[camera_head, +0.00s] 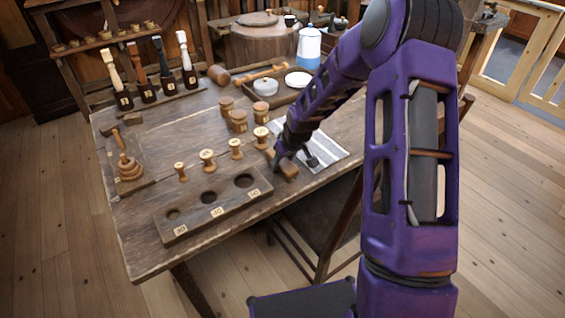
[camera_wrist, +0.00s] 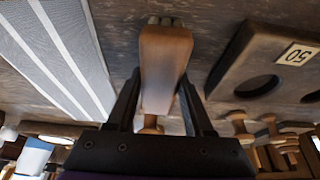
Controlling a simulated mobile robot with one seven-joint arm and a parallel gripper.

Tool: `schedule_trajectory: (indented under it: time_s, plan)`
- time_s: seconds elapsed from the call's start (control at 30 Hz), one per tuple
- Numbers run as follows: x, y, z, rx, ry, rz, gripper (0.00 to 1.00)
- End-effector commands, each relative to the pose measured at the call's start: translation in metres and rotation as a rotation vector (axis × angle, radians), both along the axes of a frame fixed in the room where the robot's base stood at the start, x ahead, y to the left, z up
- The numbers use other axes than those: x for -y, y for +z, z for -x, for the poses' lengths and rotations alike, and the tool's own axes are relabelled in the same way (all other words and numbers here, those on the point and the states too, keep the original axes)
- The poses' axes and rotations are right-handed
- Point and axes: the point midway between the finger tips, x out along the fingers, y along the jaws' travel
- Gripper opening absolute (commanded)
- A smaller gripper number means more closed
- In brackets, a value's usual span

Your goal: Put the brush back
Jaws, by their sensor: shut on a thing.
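In the head view, the brush (camera_head: 289,172) is partly hidden by my gripper (camera_head: 283,158), above or at the table's near right part. The gap between brush and table cannot be judged. A striped grey-white cloth (camera_head: 331,154) lies just right of my gripper; it also shows at left in the wrist view (camera_wrist: 58,50).
A wooden block with three holes (camera_head: 192,217) lies at the table's near edge, left of my gripper. Several turned spools (camera_head: 207,159) stand behind it.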

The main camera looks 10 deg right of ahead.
Motion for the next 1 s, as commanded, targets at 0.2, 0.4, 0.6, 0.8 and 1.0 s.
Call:
schedule_trajectory:
  time_s: [0.2,0.4,0.6,0.8,1.0]
  plan:
    - [0.0,0.0,0.0,0.001,0.0,0.0,0.0]
    - [0.0,-0.001,0.0,0.0,0.0,0.001,0.77]
    - [0.0,-0.001,0.0,0.0,-0.001,0.0,0.82]
    - [0.001,0.004,0.0,0.001,-0.001,0.0,0.82]
    - [0.007,0.036,0.012,0.003,-0.002,0.002,0.82]
